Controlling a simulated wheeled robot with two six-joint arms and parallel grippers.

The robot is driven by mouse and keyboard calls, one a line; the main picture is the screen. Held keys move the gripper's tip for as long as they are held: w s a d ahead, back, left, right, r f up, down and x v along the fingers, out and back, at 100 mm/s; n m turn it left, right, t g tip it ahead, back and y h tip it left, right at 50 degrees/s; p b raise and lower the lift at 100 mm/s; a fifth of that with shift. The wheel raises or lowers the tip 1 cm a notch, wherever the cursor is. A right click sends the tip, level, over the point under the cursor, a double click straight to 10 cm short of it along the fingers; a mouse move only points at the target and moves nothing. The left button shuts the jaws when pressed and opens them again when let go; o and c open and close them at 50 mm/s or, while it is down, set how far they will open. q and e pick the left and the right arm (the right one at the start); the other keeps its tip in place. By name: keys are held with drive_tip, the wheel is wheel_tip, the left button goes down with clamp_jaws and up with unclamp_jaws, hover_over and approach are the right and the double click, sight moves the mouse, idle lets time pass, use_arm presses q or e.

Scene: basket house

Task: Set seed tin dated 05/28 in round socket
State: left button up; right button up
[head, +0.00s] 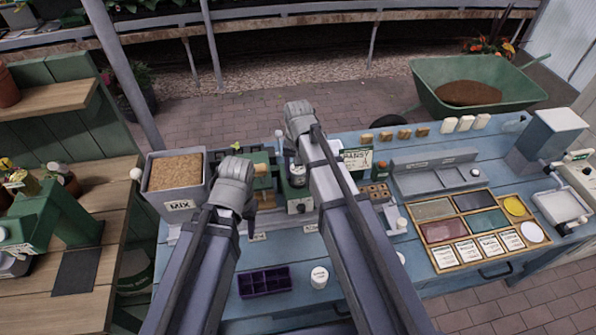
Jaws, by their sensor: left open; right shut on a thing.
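My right gripper (297,160) hangs below its wrist over the middle of the blue bench. It is shut on what looks like a small pale-topped tin (298,171), partly hidden by my arm; no date can be read. A green device (300,205) stands just below it. My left gripper (252,225) is open beside that device, largely hidden by its wrist. A white-lidded round tin (319,277) stands on the front of the bench, its label too small to read. A wooden tray (441,259) at right has a yellow round spot (515,206) and a white one (532,232); I cannot tell whether either is a socket.
A grey MIX bin (174,204) stands at the left, and a purple celled tray (264,283) at the front. A grey divided tray (436,180) lies behind the wooden tray. A green wheelbarrow (478,75) stands behind the bench. The bench front around the white-lidded tin is fairly clear.

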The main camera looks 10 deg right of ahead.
drive_tip(key=o, duration=1.4)
drive_tip(key=shift+o, duration=0.6)
drive_tip(key=shift+r+p, duration=4.05)
drive_tip(key=shift+f, duration=0.1)
